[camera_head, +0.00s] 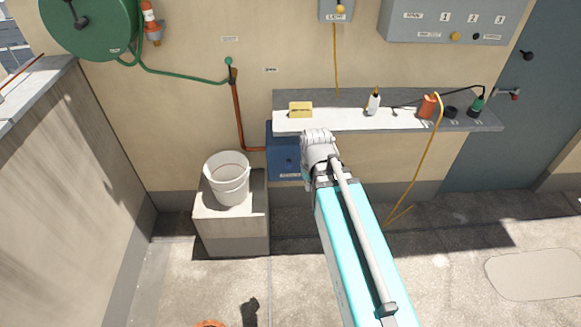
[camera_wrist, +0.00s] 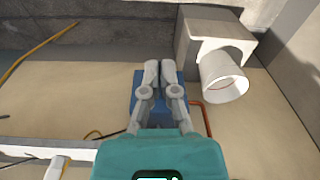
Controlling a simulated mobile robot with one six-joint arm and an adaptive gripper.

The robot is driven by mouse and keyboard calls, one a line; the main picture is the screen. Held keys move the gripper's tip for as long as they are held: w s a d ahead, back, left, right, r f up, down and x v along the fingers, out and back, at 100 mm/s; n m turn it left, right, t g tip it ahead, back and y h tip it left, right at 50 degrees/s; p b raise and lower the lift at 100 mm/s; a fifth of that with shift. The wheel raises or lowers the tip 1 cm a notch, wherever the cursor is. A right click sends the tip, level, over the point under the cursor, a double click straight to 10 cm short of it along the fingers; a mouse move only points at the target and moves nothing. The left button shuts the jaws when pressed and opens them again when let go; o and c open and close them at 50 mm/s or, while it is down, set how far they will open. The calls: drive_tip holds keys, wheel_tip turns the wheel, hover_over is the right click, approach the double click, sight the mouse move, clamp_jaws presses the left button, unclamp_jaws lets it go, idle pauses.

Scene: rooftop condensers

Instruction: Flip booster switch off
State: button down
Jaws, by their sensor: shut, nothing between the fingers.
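A blue box (camera_head: 284,158) is mounted low on the beige wall, under the left end of the shelf. A small dark knob or switch shows on its front, above a pale label too small to read. In the wrist view the blue box (camera_wrist: 181,92) is behind my fingers, which cover most of its front. My gripper (camera_wrist: 160,68) is shut and empty, pointing toward the box. I cannot tell whether it touches the box. In the head view my arm's end is just right of the box, and the fingers are hard to make out. The switch position is not clear.
A shelf (camera_head: 350,121) above holds a yellow sponge (camera_head: 301,109), a white bottle (camera_head: 374,104) and an orange item (camera_head: 427,106). A white bucket (camera_head: 228,180) stands on a concrete block (camera_head: 233,229) at left. A copper pipe (camera_head: 239,120) runs down to the box.

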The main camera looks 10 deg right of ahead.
sight(290, 165)
drive_tip(key=w+f+t+b, duration=0.2)
drive_tip(key=w+f+b, duration=0.2)
drive_tip(key=w, duration=0.7)
drive_tip(key=w+d+f+t+y+b, duration=0.1)
drive_tip(key=w+f+t+b, duration=0.2)
drive_tip(key=w, duration=0.9)
wheel_tip(290, 165, down, 2)
drive_tip(key=b, duration=0.3)
drive_tip(key=shift+w+d+m+b, duration=0.15)
drive_tip(key=shift+w+m+b, duration=0.1)
drive_tip(key=shift+m+b, duration=0.15)
drive_tip(key=shift+f, duration=0.1)
drive_tip(key=b+x, duration=0.6)
drive_tip(key=x, duration=0.1)
drive_tip(key=b+x, duration=0.6)
drive_tip(key=shift+w+a+f, duration=0.25)
drive_tip(key=shift+d+f, duration=0.1)
drive_tip(key=shift+d, duration=0.05)
